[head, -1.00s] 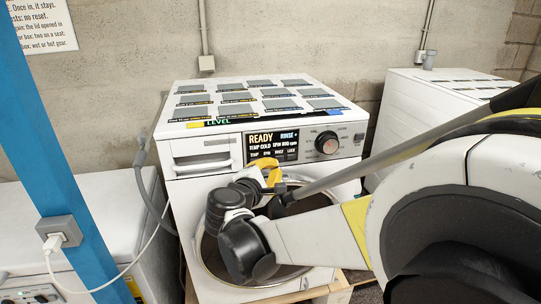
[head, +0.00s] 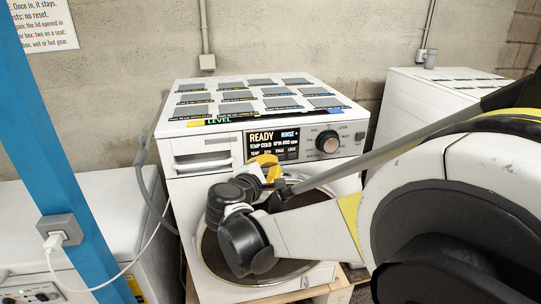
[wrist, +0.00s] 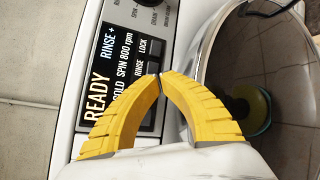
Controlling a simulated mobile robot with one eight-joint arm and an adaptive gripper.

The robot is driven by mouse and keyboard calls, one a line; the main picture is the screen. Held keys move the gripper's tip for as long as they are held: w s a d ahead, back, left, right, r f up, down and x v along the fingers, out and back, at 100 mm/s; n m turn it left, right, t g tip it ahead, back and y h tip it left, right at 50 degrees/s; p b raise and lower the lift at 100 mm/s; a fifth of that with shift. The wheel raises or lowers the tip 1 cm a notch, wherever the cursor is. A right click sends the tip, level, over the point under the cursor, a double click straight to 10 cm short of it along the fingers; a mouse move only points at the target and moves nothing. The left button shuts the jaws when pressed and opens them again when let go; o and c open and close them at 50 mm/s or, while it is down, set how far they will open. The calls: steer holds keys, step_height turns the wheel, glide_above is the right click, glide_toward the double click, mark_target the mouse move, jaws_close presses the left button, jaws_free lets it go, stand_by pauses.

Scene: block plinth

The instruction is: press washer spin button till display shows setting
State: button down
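The white washer (head: 192,192) stands in the middle of the head view. Its black display (head: 272,140) reads "READY", "RINSE +", "TEMP COLD" and "SPIN 800 rpm". The display (wrist: 110,60) also shows sideways in the wrist view, partly covered. My gripper (head: 268,161) is in front of the panel's lower edge, above the round door. In the wrist view its yellow fingers (wrist: 160,76) meet at the tips with nothing between them. The tips overlap the button row near the "RINSE" label. The spin button is hidden behind the fingers; I cannot tell whether they touch the panel.
A round dial (head: 327,142) sits right of the display. The door (head: 290,262) is below my gripper. A blue post (head: 62,160) with a socket and white cable stands at left. Another white machine (head: 400,105) stands at right.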

steer(key=shift+w+a, duration=0.1)
steer(key=shift+w, duration=0.15)
steer(key=shift+s, duration=0.1)
stand_by(0.5)
steer(key=shift+s+d, duration=0.25)
steer(key=shift+s, duration=0.4)
steer(key=shift+s, duration=0.1)
steer(key=s, duration=0.2)
steer(key=s+d, duration=0.1)
steer(key=s, duration=0.1)
steer(key=shift+s+d, duration=0.2)
steer(key=shift+s, duration=0.1)
stand_by(2.4)
